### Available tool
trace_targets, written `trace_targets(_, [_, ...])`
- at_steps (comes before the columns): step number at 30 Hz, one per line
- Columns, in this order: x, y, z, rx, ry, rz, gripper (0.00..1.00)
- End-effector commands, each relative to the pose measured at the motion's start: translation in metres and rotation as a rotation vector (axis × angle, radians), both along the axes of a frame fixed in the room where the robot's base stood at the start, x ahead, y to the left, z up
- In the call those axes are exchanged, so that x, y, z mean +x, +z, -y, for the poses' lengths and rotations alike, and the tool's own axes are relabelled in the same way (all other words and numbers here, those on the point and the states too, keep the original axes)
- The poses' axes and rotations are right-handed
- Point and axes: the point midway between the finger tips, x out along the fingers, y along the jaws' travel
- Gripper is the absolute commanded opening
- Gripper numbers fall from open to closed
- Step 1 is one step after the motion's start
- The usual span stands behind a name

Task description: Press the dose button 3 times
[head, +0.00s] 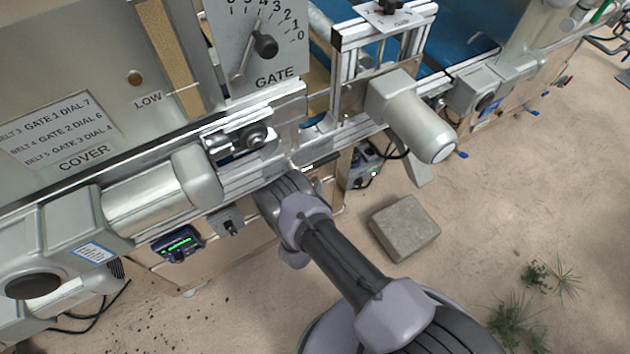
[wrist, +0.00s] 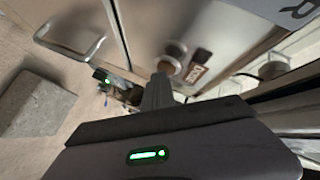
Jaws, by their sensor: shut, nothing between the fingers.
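The dose button (wrist: 173,55) is a round, brownish-grey knob on a pale panel in the wrist view. A small label (wrist: 197,74), which seems to read DOSE, sits just to its right. My gripper (wrist: 159,82) is shut and empty, its fingertips pointing at the button and overlapping its lower edge in the picture. I cannot tell whether they touch it. In the head view my arm reaches under the machine's side rail, and the button and fingertips are hidden there.
In the wrist view a metal handle (wrist: 72,45) is on the panel at left. In the head view a motor (head: 415,118) juts out right of my arm, and a control box (head: 177,243) hangs at left. A stone block (head: 404,227) lies on open ground.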

Motion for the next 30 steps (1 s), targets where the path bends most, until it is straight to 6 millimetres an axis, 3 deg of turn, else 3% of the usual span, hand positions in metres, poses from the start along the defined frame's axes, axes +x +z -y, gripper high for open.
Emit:
trace_targets(18, [-0.015, 0.001, 0.009, 0.000, 0.000, 0.000, 0.00])
trace_targets(30, [-0.047, 0.003, 0.032, -0.001, 0.000, -0.001, 0.00])
